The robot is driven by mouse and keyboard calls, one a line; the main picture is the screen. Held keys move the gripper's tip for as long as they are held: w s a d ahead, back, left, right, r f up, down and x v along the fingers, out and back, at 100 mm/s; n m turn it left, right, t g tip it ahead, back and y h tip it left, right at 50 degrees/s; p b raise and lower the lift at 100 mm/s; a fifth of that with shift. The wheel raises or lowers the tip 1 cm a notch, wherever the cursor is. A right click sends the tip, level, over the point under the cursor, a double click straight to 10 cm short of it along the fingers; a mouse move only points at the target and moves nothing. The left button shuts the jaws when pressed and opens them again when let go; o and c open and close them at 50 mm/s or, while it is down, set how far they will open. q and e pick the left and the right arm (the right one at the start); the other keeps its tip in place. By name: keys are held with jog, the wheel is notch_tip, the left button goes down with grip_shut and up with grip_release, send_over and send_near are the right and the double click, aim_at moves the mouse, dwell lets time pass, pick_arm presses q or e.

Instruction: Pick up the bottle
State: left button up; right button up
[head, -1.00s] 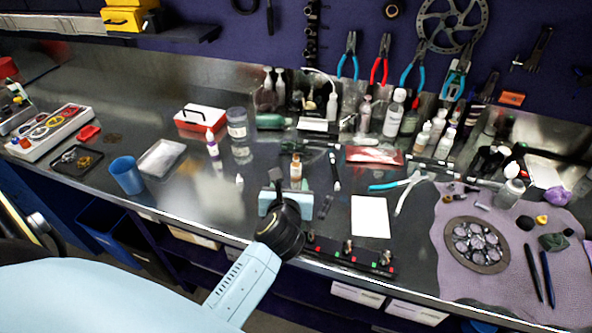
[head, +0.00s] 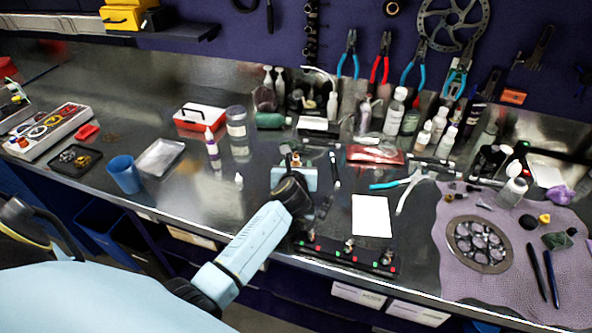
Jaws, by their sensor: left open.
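A small bottle with an orange label (head: 296,159) stands on the metal bench just beyond my left gripper, and its lower part is hidden. My left gripper (head: 292,157) is open, with its pale blue body low over the bench and its fingers pointing away toward this bottle. I cannot tell whether the bottle is between the fingers or touching them. Other bottles stand near: a white-capped bottle with a purple label (head: 212,147) to the left and a tall white bottle (head: 395,112) at the back right. My right gripper is not in view.
Several bottles crowd the back of the bench. A clear jar (head: 237,125), red-and-white box (head: 200,118) and blue cup (head: 125,174) are left. Pliers (head: 412,183), a white sheet (head: 371,215) and a black strip (head: 345,254) are right.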

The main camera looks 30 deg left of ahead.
pick_arm(q)
jog(key=shift+w+a+f, duration=0.3)
jog(key=shift+w+f, duration=0.05)
jog(key=shift+w, duration=0.2)
jog(key=shift+c, duration=0.2)
jog(key=c, duration=1)
jog(key=shift+r, duration=0.1)
notch_tip(320, 180, up, 10)
jog(key=shift+f+p, duration=0.1)
jog(key=shift+p, duration=1)
